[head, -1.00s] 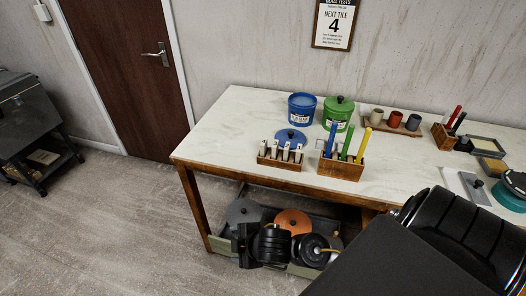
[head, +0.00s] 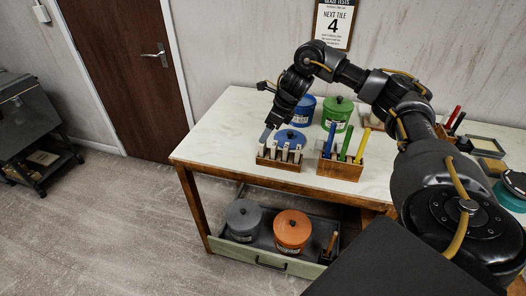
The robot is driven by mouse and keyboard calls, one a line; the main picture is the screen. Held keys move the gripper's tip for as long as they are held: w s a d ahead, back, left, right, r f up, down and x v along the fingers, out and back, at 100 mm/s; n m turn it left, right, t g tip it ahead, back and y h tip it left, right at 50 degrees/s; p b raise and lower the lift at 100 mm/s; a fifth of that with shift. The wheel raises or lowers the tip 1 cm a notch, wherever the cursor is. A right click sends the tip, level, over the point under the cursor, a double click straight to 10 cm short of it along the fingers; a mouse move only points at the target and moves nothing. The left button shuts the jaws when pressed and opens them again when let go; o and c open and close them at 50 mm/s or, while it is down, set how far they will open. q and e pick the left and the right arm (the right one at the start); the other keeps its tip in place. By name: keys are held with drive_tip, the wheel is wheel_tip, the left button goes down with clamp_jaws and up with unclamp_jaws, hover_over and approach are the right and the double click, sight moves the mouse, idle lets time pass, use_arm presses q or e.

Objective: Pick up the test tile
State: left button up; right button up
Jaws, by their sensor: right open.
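Several pale test tiles (head: 286,153) stand upright in a small wooden rack (head: 278,164) at the table's front left. My right gripper (head: 266,112) is open and empty, above and behind the rack's left end, in front of the blue bucket. Its two fingers are spread apart, and the lower finger shows close to the rack's left end in the picture. I cannot tell its exact height above the table. A wall sign (head: 333,23) reads "NEXT TILE 4". The tile numbers are too small to read. My left gripper is not in view.
A blue bucket (head: 303,108), its blue lid (head: 291,137) and a green lidded bucket (head: 337,113) stand behind the racks. A wooden box (head: 341,170) with coloured sticks is to the right. An open drawer (head: 277,263) below holds grey and orange pots.

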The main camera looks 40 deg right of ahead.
sight(265, 144)
drive_tip(key=d+r, duration=0.1)
drive_tip(key=s+d, duration=0.1)
drive_tip(key=shift+s+d+r, duration=0.15)
drive_tip(key=shift+d+r, duration=0.2)
drive_tip(key=shift+r, duration=0.05)
drive_tip(key=x, duration=0.5)
drive_tip(key=shift+a+f+b, duration=0.1)
drive_tip(key=shift+f+b, duration=0.2)
drive_tip(key=shift+b, duration=0.05)
drive_tip(key=shift+w+a+f+p, duration=0.25)
drive_tip(key=shift+w+f+p, duration=0.05)
drive_tip(key=shift+p, duration=0.1)
drive_tip(key=p+x, duration=0.1)
drive_tip(key=x, duration=0.3)
drive_tip(key=shift+w+f, duration=0.15)
drive_tip(key=shift+w, duration=0.1)
drive_tip(key=c, duration=1.1)
wheel_tip(265, 144, up, 9)
drive_tip(key=shift+r+b, duration=0.15)
drive_tip(key=shift+b, duration=0.25)
drive_tip(key=shift+r, duration=0.4)
